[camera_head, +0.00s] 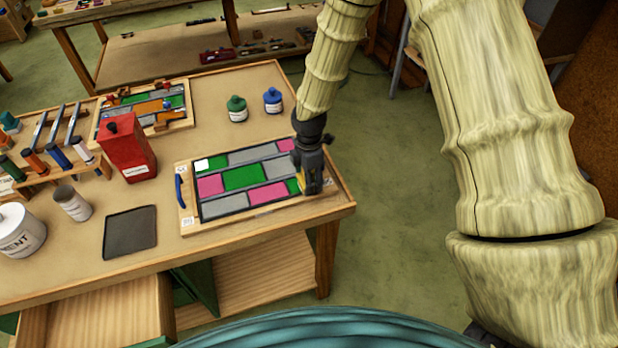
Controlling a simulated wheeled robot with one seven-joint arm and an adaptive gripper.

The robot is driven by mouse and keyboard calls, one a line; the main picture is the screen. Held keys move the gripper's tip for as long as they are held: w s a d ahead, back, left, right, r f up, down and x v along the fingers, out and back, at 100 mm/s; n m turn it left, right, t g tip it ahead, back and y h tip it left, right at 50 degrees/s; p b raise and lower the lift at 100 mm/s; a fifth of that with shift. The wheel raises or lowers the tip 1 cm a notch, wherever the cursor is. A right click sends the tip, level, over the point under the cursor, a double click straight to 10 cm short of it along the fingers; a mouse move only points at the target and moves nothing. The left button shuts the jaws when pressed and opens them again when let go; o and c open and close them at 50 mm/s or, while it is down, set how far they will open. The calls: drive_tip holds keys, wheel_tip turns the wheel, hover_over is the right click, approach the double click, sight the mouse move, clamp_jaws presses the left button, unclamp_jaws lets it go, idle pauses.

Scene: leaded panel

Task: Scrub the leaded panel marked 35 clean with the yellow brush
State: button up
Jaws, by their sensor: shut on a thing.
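The leaded panel (243,177) lies flat in a light wooden frame near the front right of the workbench. Its panes are green, pink and grey, divided by dark lines. Small white tags sit on the frame's left side, but their numbers are too small to read. My gripper (313,184) is over the right end of the panel, pointing down. It is shut on the yellow brush (301,178), of which only a sliver shows beside the dark fingers. The brush's lower end is hidden, so I cannot tell whether it touches the glass.
A blue-handled tool (180,191) lies at the frame's left. A red canister (127,147), dark tray (131,230), tin (73,203) and tool rack (59,155) stand further left. A second panel (145,108), green bottle (237,108) and blue bottle (273,100) are behind.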

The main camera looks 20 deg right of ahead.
sight(275, 174)
drive_tip(key=shift+w, duration=0.15)
drive_tip(key=shift+w+a, duration=0.1)
drive_tip(key=shift+w, duration=1.2)
drive_tip(key=shift+w+a, duration=0.4)
drive_tip(key=shift+a, duration=0.35)
drive_tip(key=shift+w+a, duration=0.35)
drive_tip(key=shift+a, duration=0.35)
drive_tip(key=shift+w+a+p, duration=0.2)
drive_tip(key=shift+w+a, duration=0.2)
drive_tip(key=shift+a, duration=0.3)
drive_tip(key=shift+w+a+p, duration=0.15)
drive_tip(key=shift+w+a, duration=0.2)
drive_tip(key=shift+a, duration=0.35)
drive_tip(key=shift+a, duration=0.15)
drive_tip(key=shift+w+a, duration=0.4)
drive_tip(key=shift+a, duration=0.25)
drive_tip(key=shift+w+a, duration=0.4)
drive_tip(key=shift+a, duration=0.2)
